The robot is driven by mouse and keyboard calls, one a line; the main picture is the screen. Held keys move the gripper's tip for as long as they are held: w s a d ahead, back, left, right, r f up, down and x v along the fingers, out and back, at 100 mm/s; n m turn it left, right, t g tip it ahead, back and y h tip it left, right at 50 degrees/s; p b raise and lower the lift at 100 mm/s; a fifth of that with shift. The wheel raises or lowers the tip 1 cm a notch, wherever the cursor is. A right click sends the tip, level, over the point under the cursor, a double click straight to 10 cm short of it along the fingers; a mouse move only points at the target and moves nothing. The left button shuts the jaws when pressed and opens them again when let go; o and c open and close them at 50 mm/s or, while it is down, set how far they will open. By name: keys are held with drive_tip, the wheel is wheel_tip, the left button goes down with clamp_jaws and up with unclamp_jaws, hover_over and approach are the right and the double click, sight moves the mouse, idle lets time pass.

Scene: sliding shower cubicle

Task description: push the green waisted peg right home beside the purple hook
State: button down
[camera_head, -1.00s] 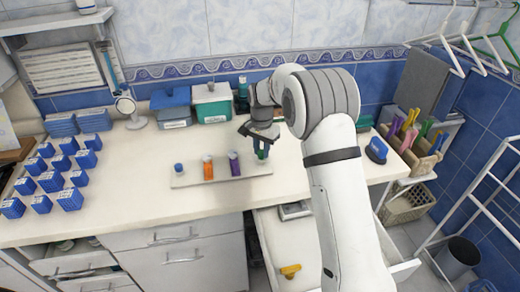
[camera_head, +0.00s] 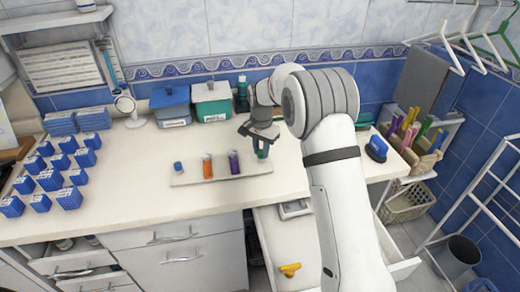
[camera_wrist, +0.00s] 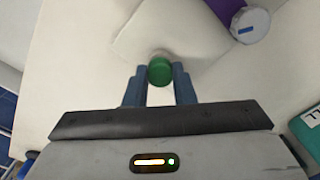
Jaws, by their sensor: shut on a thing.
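The green peg (camera_wrist: 160,71) is between the two fingertips of my gripper (camera_wrist: 160,84) in the wrist view. My gripper (camera_head: 262,150) is shut on it above the right end of the pale board (camera_head: 190,180). In the head view only a little of the green peg (camera_head: 262,154) shows below the fingers. The purple hook (camera_head: 233,162) stands on the board just left of the peg, and it also shows in the wrist view (camera_wrist: 240,15). How deep the peg sits in the board is hidden.
An orange piece (camera_head: 207,167) and a blue one (camera_head: 178,167) stand further left on the board. Blue blocks (camera_head: 50,180) cover the counter's left side. A teal box (camera_head: 212,108) stands behind. An open drawer (camera_head: 290,245) is below.

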drive_tip(key=shift+f, duration=0.45)
idle(0.3)
drive_tip(key=c, duration=1.1)
unclamp_jaws()
drive_tip(key=shift+r, duration=0.1)
drive_tip(key=shift+c, duration=0.2)
drive_tip(key=shift+r, duration=0.15)
drive_tip(key=shift+w+r+p, duration=0.1)
drive_tip(key=shift+r+p, duration=1.95)
drive_tip(key=shift+r, duration=1.35)
